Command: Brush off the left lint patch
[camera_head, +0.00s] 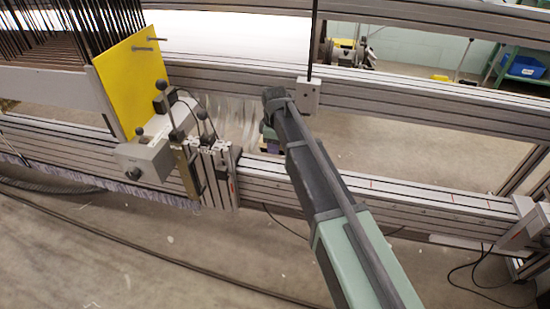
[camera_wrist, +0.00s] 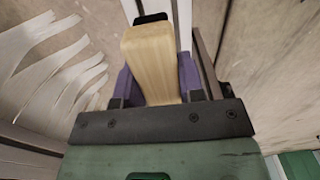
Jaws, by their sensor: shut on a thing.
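My gripper (camera_wrist: 157,82) has purple fingers shut on a pale wooden handle (camera_wrist: 150,55), which I take to be the brush. A dark end shows beyond the wood; bristles cannot be made out. In the head view my gripper (camera_head: 268,143) is mostly hidden behind my own arm, near the machine's lower rail. White curved strands (camera_wrist: 60,75) lie to the left of the handle in the wrist view, apart from it. Pale hanging strands (camera_head: 235,115) show left of my arm in the head view. I cannot tell any lint patch with certainty.
A yellow plate (camera_head: 131,80) with dark rods above it stands at the left. A grey box (camera_head: 145,160) and levers sit on the lower rail (camera_head: 375,188). A small grey block (camera_head: 307,94) hangs on the upper rail beside my arm. The floor in front is mostly clear, with cables.

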